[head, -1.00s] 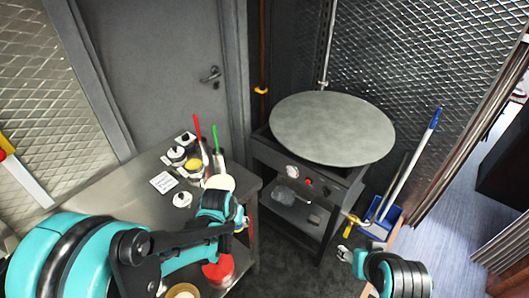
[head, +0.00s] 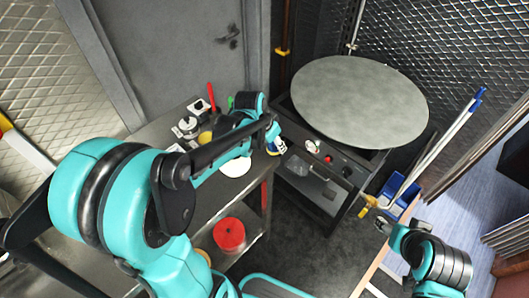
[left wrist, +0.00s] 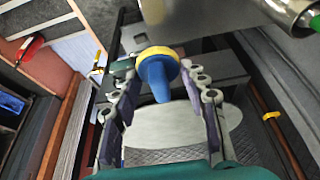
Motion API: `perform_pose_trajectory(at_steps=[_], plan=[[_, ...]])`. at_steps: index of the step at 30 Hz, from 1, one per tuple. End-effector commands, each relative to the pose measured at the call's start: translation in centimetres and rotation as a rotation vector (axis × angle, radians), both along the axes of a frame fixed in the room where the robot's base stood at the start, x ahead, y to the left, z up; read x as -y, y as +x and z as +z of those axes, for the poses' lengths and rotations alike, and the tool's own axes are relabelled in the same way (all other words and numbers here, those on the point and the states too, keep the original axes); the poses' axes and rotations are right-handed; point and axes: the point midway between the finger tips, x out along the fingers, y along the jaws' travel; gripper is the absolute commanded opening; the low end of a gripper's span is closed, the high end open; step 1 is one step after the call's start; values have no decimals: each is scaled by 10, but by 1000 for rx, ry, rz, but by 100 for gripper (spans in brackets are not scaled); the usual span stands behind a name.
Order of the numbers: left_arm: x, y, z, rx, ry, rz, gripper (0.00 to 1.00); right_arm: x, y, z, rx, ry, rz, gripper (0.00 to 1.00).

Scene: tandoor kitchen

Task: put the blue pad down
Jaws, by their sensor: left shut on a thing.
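The blue pad (left wrist: 158,80) has a round blue body with a yellow rim and a blue stem. In the left wrist view it sits between the two fingers of my left gripper (left wrist: 160,78), which is shut on it. In the head view my left gripper (head: 275,142) is in the air between the steel table (head: 225,205) and the round griddle (head: 360,100). Only a little blue and yellow of the pad (head: 275,151) shows there. My right gripper (head: 385,228) is low at the right, and its fingers are too small to read.
A red-handled tool (head: 211,95), small pots (head: 188,125) and a white round item (head: 235,167) are on the table. A red container (head: 229,234) is on the lower shelf. A blue bin (head: 398,194) with long-handled tools stands right of the griddle stand.

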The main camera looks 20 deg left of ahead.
Motion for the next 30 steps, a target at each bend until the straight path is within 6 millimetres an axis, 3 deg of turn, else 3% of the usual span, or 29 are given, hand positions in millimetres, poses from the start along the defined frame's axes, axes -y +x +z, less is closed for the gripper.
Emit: perform_pose_trajectory(at_steps=[3, 9, 18, 30], plan=[[-24, 2, -17, -1, -2, 5, 14, 0, 0, -10, 0, 0, 0, 56], [-40, 3, -26, 0, 0, 0, 14, 0, 0, -14, 0, 0, 0, 56], [-40, 4, -64, 0, -1, -1, 14, 0, 0, -32, 0, 0, 0, 56], [-40, 3, -69, 0, -1, 0, 14, 0, 0, -34, 0, 0, 0, 56]])
